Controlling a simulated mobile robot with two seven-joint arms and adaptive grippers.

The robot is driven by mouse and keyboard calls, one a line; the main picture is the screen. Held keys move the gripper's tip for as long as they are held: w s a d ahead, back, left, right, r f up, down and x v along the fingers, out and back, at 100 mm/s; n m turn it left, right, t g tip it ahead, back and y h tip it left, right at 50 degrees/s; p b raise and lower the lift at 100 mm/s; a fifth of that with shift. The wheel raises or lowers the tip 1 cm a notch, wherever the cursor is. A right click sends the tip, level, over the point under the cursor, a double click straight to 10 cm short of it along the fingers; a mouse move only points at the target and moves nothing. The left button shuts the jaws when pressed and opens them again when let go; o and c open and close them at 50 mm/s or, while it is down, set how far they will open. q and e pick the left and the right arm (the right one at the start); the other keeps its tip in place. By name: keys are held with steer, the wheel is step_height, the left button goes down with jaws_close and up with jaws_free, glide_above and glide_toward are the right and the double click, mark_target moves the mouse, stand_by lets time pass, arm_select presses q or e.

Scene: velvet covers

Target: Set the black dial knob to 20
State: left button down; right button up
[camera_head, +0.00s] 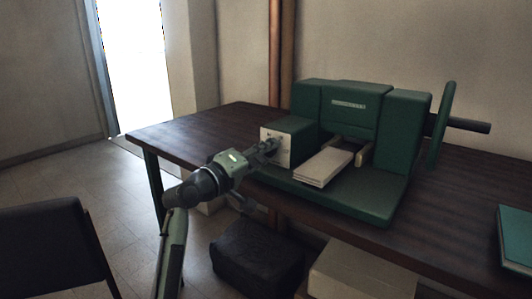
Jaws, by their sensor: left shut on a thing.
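A green machine (385,120) with a side wheel (441,125) stands on the dark table. A smaller green box with a pale front panel (284,150) sits at its left end. My left gripper (268,146) reaches that panel from the lower left and is shut on the black dial knob there. The knob is mostly hidden by the fingers, and the dial marks are too small to read. My right gripper is not in view.
A pale block (324,167) lies on the machine's bed. A green book (515,240) is at the table's right edge. A dark box (257,257) and a beige box (360,272) are below the table. A dark chair (50,250) stands at lower left.

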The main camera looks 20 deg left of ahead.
arm_select(q)
steer(key=c, duration=1.2)
jaws_free()
steer(key=v, duration=1.2)
steer(key=shift+s, duration=0.1)
